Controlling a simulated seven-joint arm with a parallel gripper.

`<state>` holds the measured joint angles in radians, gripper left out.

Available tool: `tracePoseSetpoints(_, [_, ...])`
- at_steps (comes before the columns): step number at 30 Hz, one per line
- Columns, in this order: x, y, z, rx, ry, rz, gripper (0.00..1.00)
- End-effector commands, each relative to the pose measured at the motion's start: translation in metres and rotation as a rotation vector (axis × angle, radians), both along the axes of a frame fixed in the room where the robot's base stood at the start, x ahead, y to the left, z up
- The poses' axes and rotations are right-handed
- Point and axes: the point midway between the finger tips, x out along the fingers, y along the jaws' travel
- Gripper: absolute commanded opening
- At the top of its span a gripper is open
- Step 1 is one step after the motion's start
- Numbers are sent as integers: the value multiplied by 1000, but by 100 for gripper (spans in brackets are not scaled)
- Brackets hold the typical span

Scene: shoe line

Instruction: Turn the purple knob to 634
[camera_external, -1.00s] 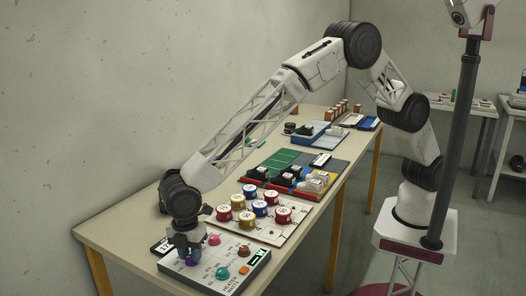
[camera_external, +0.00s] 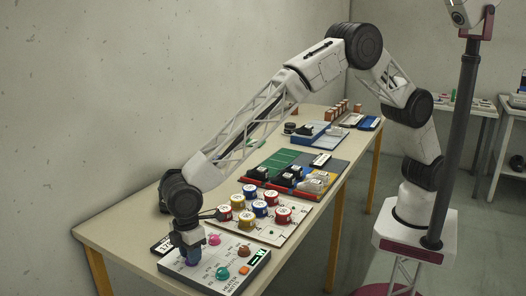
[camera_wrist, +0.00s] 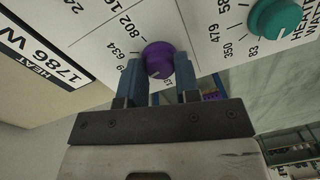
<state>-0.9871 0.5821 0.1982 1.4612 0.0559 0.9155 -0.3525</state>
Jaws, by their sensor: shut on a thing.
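The purple knob (camera_wrist: 158,58) is on the white heater panel (camera_wrist: 98,32), between my two fingers in the wrist view. My gripper (camera_wrist: 160,80) is shut on it, one blue finger on each side. The printed numbers 634 and 802 are to the left of the knob. A small light mark shows on the knob's lower side, near partly hidden print; I cannot read its exact setting. In the external view my gripper (camera_external: 190,260) points down at the left part of the panel (camera_external: 222,283) and mostly hides the knob.
A teal knob (camera_wrist: 275,18) is on the same panel, and a pink knob (camera_external: 214,239) and an orange button (camera_external: 244,270) show in the external view. A black-framed card reading 1786 W (camera_wrist: 42,55) lies beside the panel. Several colored round containers (camera_external: 260,208) stand behind it.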

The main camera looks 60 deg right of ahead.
Motion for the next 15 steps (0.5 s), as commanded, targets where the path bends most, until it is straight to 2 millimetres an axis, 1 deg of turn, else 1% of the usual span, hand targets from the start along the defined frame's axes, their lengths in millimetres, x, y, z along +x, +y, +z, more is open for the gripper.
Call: tracePoseSetpoints(15, [-1,0,0,0,0,-491,6])
